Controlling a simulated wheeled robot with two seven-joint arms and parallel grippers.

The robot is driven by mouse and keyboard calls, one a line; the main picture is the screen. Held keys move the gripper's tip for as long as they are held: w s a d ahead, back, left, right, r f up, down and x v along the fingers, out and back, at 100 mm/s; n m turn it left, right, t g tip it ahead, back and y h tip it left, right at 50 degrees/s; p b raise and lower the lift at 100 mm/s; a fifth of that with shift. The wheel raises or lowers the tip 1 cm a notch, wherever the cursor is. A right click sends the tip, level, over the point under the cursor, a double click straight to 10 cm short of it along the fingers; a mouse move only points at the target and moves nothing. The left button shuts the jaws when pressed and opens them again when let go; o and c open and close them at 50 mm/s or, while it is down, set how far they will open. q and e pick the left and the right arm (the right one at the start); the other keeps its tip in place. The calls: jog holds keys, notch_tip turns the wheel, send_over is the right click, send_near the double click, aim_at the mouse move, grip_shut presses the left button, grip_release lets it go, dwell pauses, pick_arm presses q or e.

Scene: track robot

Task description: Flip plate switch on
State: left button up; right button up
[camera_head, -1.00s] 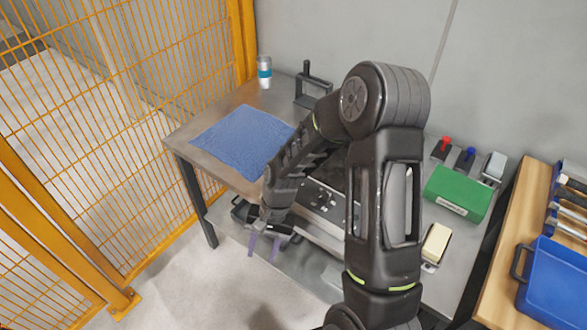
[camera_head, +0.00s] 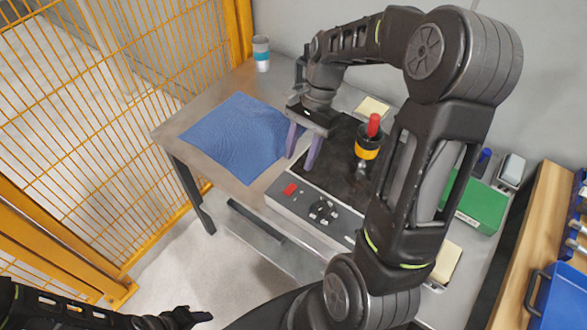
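A grey control panel (camera_head: 270,200) runs along the front of a black hot plate (camera_head: 333,178) on the metal table. It bears a red switch (camera_head: 290,189) at its left end and a dark round knob (camera_head: 322,210) to the right. I cannot tell which way the switch is tipped. My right gripper (camera_head: 303,152) points down over the plate's left part, behind the switch. Its two purple fingers are apart with nothing between them. My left gripper (camera_head: 192,317) is low at the bottom left, away from the table, and its fingers do not show clearly.
A blue cloth (camera_head: 236,138) lies left of the plate. A cup (camera_head: 261,53) stands at the back. A green box (camera_head: 482,207) is at right. An orange mesh fence (camera_head: 120,110) closes the left side.

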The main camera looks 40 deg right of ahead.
aim_at(290, 189)
jog(key=shift+p+x, duration=0.4)
jog(key=shift+x, duration=3.55)
jog(key=shift+r, duration=0.1)
grip_shut()
